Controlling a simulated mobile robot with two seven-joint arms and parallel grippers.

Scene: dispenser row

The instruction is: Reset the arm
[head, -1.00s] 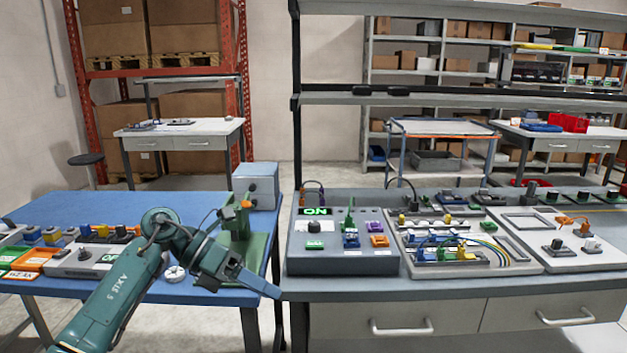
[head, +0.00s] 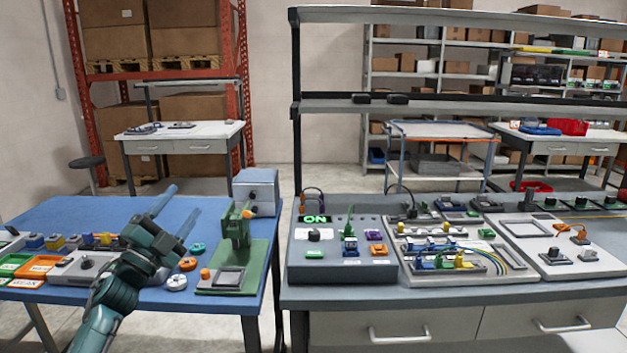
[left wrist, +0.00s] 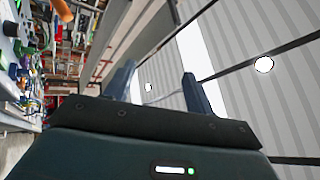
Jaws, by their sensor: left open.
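My left arm comes in from the lower left in the head view. Its left gripper (head: 178,207) is raised over the blue table, with its two blue-grey fingers apart and pointing up and to the right. Nothing is between the fingers. In the left wrist view the two fingers of the left gripper (left wrist: 160,88) stand apart and empty against the ceiling and its lights. My right gripper does not show in either view.
The blue table (head: 70,212) holds a green press-like fixture (head: 236,240), a grey-blue box (head: 256,190) and several small coloured parts. To the right, a grey workbench (head: 350,297) carries a panel (head: 340,270) with a lit ON display and wiring boards. Floor lies beyond the tables.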

